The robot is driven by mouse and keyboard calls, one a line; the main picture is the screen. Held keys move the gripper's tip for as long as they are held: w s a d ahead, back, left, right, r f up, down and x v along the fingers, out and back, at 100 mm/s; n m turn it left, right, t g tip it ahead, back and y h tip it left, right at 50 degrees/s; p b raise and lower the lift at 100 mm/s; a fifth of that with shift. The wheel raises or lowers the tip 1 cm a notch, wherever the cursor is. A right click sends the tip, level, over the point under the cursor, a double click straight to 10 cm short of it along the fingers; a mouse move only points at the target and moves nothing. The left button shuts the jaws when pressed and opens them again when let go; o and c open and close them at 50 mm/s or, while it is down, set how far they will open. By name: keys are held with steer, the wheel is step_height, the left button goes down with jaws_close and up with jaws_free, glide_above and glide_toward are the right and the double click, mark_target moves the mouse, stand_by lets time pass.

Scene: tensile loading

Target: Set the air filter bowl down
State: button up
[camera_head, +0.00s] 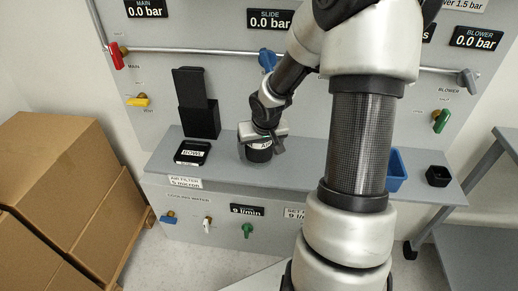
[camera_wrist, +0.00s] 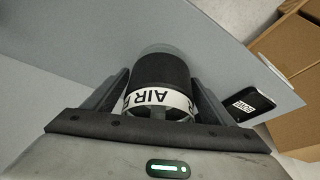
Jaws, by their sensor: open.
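The air filter bowl (camera_head: 260,153) is a dark cylinder with a white band lettered "AIR". It stands upright on the grey shelf (camera_head: 225,160), just right of a black pad labelled "BOWL" (camera_head: 192,152). In the wrist view the bowl (camera_wrist: 162,85) lies between the two fingers of my gripper (camera_wrist: 160,100). My gripper (camera_head: 262,136) is open around the bowl, with a finger on each side. The pad also shows in the wrist view (camera_wrist: 243,104), beside the bowl and apart from it. The far side of the bowl is hidden.
A black holder (camera_head: 197,105) stands at the back of the shelf, left of the bowl. A blue bin (camera_head: 397,170) and a small black box (camera_head: 438,176) stand at the right. Valves and a pipe line the panel behind. Cardboard boxes (camera_head: 60,190) stand at the left.

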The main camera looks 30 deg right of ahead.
steer(key=shift+r, duration=0.35)
steer(key=p+v, duration=0.6)
steer(key=v, duration=0.5)
steer(key=shift+s+r+p, duration=0.2)
steer(key=shift+p, duration=0.15)
